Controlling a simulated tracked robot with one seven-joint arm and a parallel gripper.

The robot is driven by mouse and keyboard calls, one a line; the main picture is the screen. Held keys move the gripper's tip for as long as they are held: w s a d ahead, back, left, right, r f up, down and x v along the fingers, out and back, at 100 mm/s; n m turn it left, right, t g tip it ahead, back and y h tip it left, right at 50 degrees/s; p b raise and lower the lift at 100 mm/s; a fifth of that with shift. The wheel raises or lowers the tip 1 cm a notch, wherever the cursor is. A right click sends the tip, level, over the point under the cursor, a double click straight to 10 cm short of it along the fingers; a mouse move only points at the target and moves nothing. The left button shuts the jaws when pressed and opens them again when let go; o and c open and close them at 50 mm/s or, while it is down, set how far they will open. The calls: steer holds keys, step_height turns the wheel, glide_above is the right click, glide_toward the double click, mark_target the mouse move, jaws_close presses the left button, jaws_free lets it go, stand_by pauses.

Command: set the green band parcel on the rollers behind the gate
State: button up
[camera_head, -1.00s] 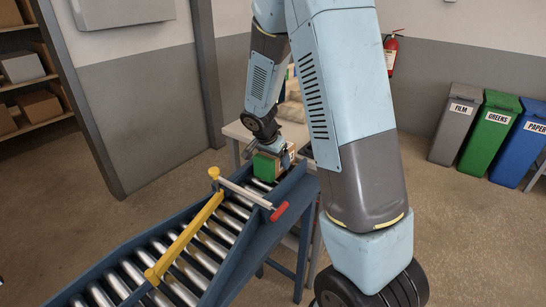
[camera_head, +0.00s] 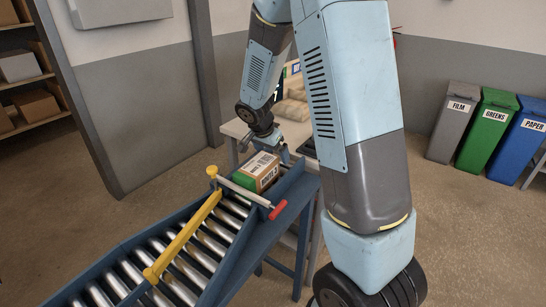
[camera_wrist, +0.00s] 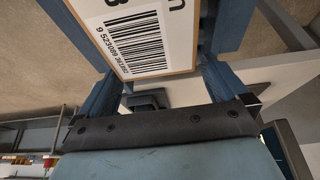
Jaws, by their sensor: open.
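The green band parcel (camera_head: 256,175) is a brown box with green on its side and a white label on top. It rests at the far end of the roller conveyor, just behind the pale gate bar (camera_head: 240,192) with the red handle. My gripper (camera_head: 263,146) is open above and behind the parcel, apart from it as far as I can tell. In the wrist view the parcel's barcode label (camera_wrist: 140,38) fills the top, beyond the two spread fingers (camera_wrist: 162,80). Nothing is between the fingers.
The conveyor's rollers (camera_head: 186,262) in front of the gate are empty. A pale table (camera_head: 235,129) with soft tan packages (camera_head: 292,108) stands behind. Film, greens and paper bins (camera_head: 486,130) stand at right.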

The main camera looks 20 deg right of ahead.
steer(key=v, duration=1.1)
steer(key=s+d+r+n+t+y, duration=0.1)
steer(key=s+r+n, duration=0.4)
steer(key=s, duration=0.8)
steer(key=s+d+r+n+t+y, duration=0.1)
steer(key=s+r+n, duration=0.4)
steer(key=s, duration=0.8)
step_height(320, 180, up, 4)
steer(key=shift+f+n+t+y, duration=0.1)
steer(key=shift+n+t+y, duration=0.35)
steer(key=shift+y, duration=0.35)
